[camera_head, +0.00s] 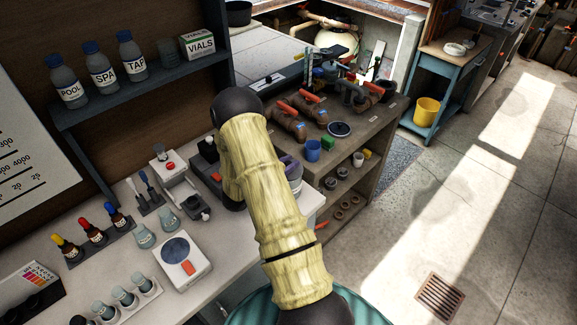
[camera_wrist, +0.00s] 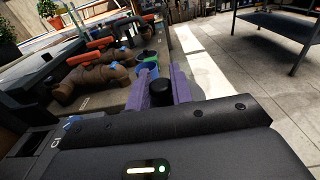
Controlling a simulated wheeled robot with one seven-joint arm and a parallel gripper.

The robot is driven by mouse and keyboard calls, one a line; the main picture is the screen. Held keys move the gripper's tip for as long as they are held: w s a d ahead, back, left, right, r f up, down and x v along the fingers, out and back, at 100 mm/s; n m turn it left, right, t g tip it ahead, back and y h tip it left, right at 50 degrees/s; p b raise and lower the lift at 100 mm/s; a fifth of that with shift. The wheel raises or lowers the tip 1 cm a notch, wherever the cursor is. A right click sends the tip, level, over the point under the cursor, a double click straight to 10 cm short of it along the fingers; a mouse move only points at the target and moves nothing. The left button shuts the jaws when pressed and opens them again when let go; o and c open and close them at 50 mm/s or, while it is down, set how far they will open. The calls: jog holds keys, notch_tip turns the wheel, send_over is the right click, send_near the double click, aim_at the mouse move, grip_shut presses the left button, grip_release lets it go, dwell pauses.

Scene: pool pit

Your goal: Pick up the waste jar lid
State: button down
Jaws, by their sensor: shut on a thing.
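The waste jar lid (camera_wrist: 162,93) shows in the wrist view as a small black rounded piece between the two purple fingers of my gripper (camera_wrist: 162,82). The fingers are shut on it. In the head view my pale yellow arm covers most of the gripper, and only a bit of purple finger (camera_head: 289,162) shows at its right. A pale jar (camera_head: 296,184) is partly visible just below that finger, at the bench's right end. I cannot tell whether the lid is still touching the jar.
The white bench holds a scale (camera_head: 183,261), dropper bottles and small beakers left of my arm. To the right, a lower shelf unit carries pipes with red handles, a blue cup (camera_head: 313,151) and a green cup (camera_head: 329,156). Open floor lies further right, with a drain grate (camera_head: 439,298).

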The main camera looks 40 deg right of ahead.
aim_at(288, 163)
notch_tip(288, 163, up, 10)
jog(key=shift+f+b, duration=0.25)
jog(key=shift+b, duration=0.95)
jog(key=shift+f, duration=0.1)
